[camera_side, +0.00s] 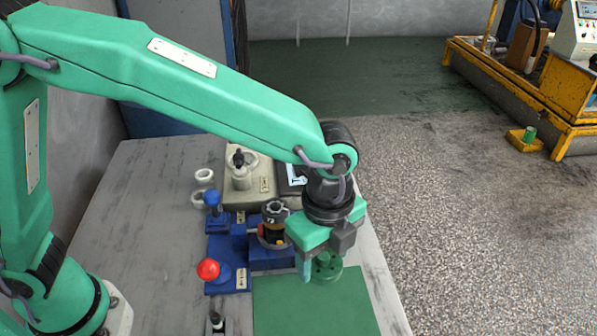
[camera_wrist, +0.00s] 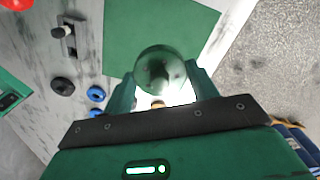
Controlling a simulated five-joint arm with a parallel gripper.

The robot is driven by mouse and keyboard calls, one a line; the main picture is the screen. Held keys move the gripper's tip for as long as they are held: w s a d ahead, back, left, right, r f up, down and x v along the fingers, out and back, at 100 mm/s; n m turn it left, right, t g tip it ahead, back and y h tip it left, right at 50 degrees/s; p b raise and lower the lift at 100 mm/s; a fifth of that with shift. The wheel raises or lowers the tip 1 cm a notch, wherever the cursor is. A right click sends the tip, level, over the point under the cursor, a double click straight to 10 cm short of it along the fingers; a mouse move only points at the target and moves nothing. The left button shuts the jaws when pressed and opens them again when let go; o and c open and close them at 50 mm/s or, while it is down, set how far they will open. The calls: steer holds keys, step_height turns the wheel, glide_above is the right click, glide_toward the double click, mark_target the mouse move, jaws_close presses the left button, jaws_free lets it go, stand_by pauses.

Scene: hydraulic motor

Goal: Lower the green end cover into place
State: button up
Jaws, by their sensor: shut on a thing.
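The green end cover (camera_side: 327,268) is a round green disc with holes. My gripper (camera_side: 318,258) is shut on it and holds it over the green mat (camera_side: 305,305), to the right of the blue fixture (camera_side: 268,258). The gap between cover and mat is hard to judge. In the wrist view, the cover (camera_wrist: 160,65) sits between the two green fingers of my gripper (camera_wrist: 162,84). The motor stack (camera_side: 275,212) stands upright in the blue fixture, with a grey toothed top and red and yellow parts lower down.
A red ball knob (camera_side: 208,269) and a blue handle (camera_side: 212,198) stand left of the fixture. A beige block (camera_side: 262,184) is behind it. Black and blue rings (camera_wrist: 96,93) show in the wrist view.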

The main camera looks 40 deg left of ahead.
mark_target(275, 204)
steer(key=w+a+r+n, duration=0.1)
steer(key=w+a, duration=0.1)
steer(key=a, duration=0.3)
steer(key=w+a+r+n, duration=0.1)
steer(key=w+a, duration=0.1)
steer(key=a, duration=0.3)
steer(key=w+a+r+n, duration=0.1)
steer(key=w+a+n, duration=0.1)
steer(key=a, duration=0.3)
steer(key=shift+w+r, duration=0.2)
steer(key=shift+w, duration=0.2)
steer(key=shift+w+a+r+n, duration=0.15)
steer(key=shift+a+n, duration=0.15)
steer(key=shift+a, duration=0.35)
steer(key=shift+f, duration=1.8)
steer(key=shift+f, duration=1.05)
stand_by(1.3)
steer(key=o, duration=1.6)
